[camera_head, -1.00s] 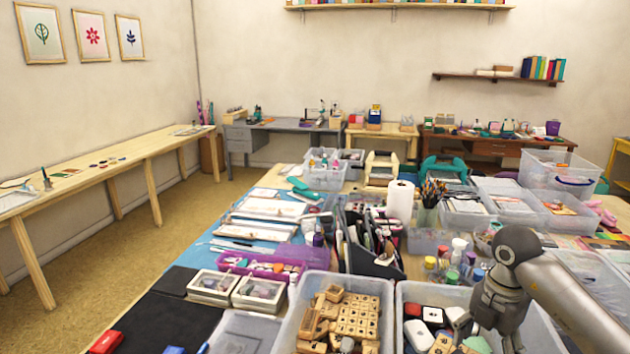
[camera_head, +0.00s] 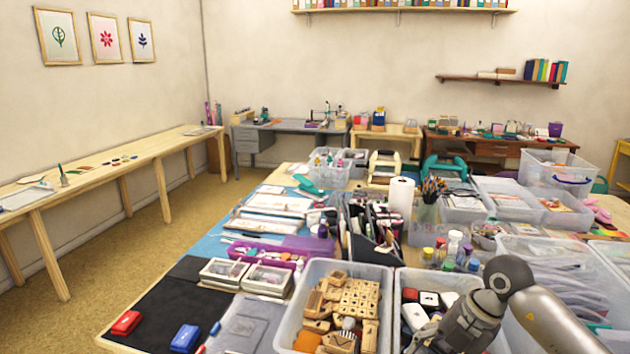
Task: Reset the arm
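My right arm comes in from the lower right, and my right gripper (camera_head: 436,338) hangs over the clear bin of inkpads (camera_head: 395,318). Its fingers point down and to the left, and I cannot make out whether they are open or shut. Inkpads in white, red and black cases (camera_head: 428,299) lie in that bin, partly hidden by the gripper. A red inkpad (camera_head: 126,323) and a blue inkpad (camera_head: 185,338) sit apart on the black mat (camera_head: 160,305) at the lower left. My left gripper is not in view.
A clear bin of wooden stamps (camera_head: 290,318) stands left of the inkpad bin. Behind are a dark organizer (camera_head: 372,246), a paper towel roll (camera_head: 401,198), bottles (camera_head: 453,244) and several clear bins. The black mat has free room around the inkpads.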

